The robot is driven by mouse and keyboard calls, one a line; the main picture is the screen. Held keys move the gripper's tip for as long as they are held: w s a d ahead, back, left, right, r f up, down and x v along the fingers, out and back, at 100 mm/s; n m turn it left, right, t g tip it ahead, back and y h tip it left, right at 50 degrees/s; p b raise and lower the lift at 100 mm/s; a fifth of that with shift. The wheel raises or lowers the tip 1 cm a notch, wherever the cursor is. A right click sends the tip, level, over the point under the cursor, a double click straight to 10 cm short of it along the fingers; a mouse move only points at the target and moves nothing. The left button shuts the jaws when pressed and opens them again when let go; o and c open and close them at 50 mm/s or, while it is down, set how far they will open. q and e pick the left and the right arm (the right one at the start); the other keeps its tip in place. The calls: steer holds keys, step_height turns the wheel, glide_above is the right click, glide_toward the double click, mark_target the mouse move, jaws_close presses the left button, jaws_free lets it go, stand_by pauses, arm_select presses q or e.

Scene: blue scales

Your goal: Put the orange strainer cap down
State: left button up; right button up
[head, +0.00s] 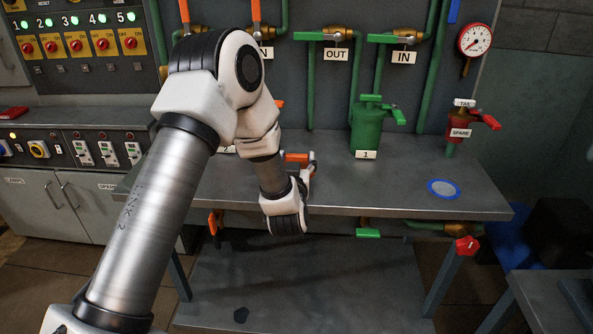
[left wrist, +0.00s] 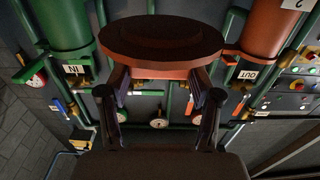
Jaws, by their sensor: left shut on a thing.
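The orange strainer cap (left wrist: 160,42) is a round, dark orange-brown disc in the left wrist view. My left gripper (left wrist: 161,76) is shut on it, one dark finger at each side of its lower part. In the head view my left arm reaches over the bench and its wrist hides most of the gripper. A small orange piece (head: 297,157) shows behind the wrist; I cannot tell whether it is the cap. The orange strainer body (left wrist: 268,27) shows in the left wrist view; my arm hides it in the head view. My right gripper is not in view.
The grey bench (head: 400,197) has free room at right, around a blue ring with a pale middle (head: 444,188). A green strainer (head: 367,130) labelled 1 and a red spare tap (head: 461,122) stand at the back. Pipes line the wall. A switch panel (head: 80,45) is at left.

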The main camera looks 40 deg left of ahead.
arm_select(q)
steer(key=shift+w+a+f, duration=0.1)
steer(key=shift+w+f, duration=0.15)
steer(key=shift+f, duration=0.05)
steer(key=shift+s+f+b, duration=0.1)
steer(key=shift+f+b, duration=0.2)
steer(key=shift+f, duration=1.3)
steer(key=o, duration=1.6)
steer(key=shift+c, duration=0.2)
